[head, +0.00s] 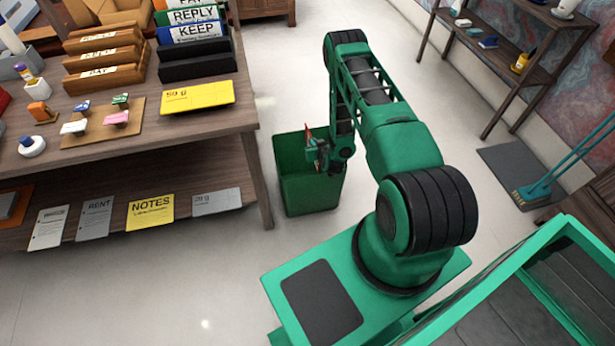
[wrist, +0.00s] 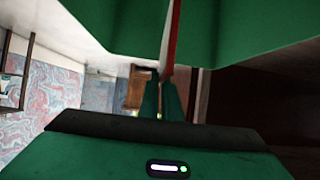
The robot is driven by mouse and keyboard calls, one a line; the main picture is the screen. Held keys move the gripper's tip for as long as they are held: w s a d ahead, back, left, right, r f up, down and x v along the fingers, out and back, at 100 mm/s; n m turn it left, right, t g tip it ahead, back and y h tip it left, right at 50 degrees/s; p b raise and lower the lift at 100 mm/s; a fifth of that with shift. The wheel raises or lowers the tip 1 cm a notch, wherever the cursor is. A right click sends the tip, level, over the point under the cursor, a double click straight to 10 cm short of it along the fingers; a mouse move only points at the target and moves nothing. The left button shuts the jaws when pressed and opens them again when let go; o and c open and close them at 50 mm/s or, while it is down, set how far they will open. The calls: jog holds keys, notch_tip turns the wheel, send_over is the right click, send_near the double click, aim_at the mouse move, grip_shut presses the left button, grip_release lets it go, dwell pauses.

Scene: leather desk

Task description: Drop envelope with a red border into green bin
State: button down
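The green bin (head: 310,193) stands on the floor beside the desk's right end. My gripper (head: 318,155) is over the bin's opening in the head view. The envelope with a red border (head: 308,134) shows as a thin red-edged strip at the gripper, upright and seen edge-on. In the wrist view the envelope (wrist: 171,40) runs up from between the fingers of my gripper (wrist: 165,95), which close on it. Green bin walls (wrist: 250,35) fill the upper part of that view. Most of the envelope's face is hidden.
The wooden desk (head: 200,130) is left of the bin, with a yellow pad (head: 197,96), stamps on a board (head: 108,121) and letter holders (head: 105,55). Papers lie on its lower shelf (head: 100,175). A shelf unit (head: 510,50) and a broom (head: 560,165) stand at the right.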

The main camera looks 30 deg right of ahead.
jog(key=shift+f, duration=0.5)
jog(key=c, duration=1.9)
grip_release()
jog(key=shift+s, duration=0.1)
jog(key=v, duration=1)
jog(key=shift+s, duration=0.15)
jog(key=shift+r, duration=0.15)
